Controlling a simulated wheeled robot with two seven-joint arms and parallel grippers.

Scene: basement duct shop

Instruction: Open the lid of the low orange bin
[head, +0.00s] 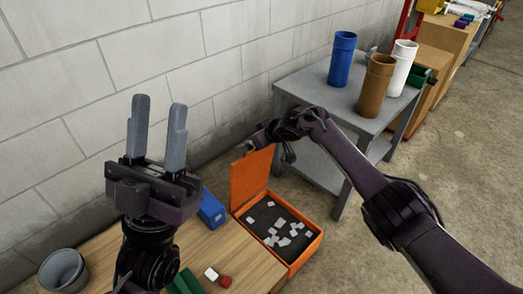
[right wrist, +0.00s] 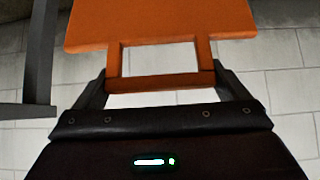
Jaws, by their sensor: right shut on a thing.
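The low orange bin (head: 303,252) sits on the floor side of the wooden surface, in the lower middle of the head view. Its lid (head: 250,178) stands raised, about upright, at the bin's back left edge. Small pale pieces lie on the dark inside. My right gripper (head: 252,148) is at the lid's top edge. In the right wrist view its fingers (right wrist: 164,84) are shut on the bar of the lid's handle, below the orange lid panel (right wrist: 160,20). My left gripper (head: 153,125) is raised at the left, fingers up and apart, empty.
A grey table (head: 333,92) holds a blue cylinder (head: 342,60), a brown one (head: 375,88) and a white one (head: 402,67). A blue box (head: 212,208), red block (head: 225,282) and grey pot (head: 62,272) are near the wooden top (head: 232,255). A block wall (head: 60,110) stands behind.

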